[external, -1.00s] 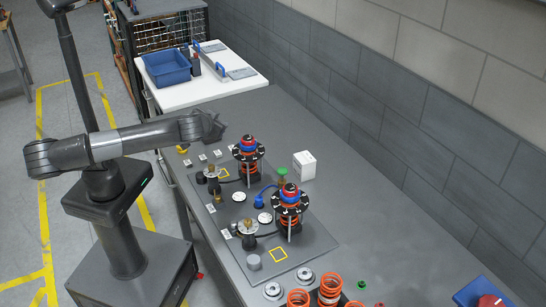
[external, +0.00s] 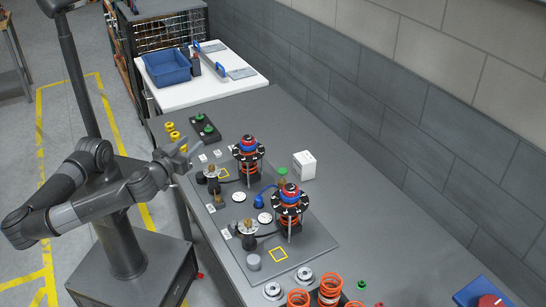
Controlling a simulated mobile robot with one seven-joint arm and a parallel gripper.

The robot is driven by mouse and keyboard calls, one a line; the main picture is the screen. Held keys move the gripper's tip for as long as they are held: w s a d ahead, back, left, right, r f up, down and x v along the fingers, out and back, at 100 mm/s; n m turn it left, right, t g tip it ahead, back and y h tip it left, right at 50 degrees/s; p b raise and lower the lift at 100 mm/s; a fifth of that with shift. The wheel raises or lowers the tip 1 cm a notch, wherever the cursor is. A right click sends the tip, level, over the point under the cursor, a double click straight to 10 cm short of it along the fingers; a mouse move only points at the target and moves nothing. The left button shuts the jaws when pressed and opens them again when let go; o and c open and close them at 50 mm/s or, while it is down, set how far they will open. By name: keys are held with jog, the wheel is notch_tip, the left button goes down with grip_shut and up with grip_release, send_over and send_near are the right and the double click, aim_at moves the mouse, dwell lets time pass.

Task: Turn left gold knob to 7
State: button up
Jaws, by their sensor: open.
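Two small gold knobs stand on dark round bases on the grey fixture plate (external: 312,232). The left gold knob (external: 212,171) is at the plate's upper left. The other gold knob (external: 248,226) is lower down, nearer the front. The markings around the knobs are too small to read, so I cannot tell either setting. My gripper (external: 187,149) is open and empty. It is up and to the left of the left gold knob, apart from it, near the table's left edge.
Two orange spring assemblies with black tops, the rear one (external: 248,150) and front one (external: 290,200), stand right of the knobs. A dark block with green buttons (external: 203,127) and yellow cylinders (external: 172,131) sit behind my gripper. A white box (external: 304,165) stands right.

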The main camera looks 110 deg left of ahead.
send_near(210, 168)
jog(key=x, duration=1.2)
jog(key=shift+a+f, duration=0.1)
jog(key=shift+a, duration=0.25)
grip_shut()
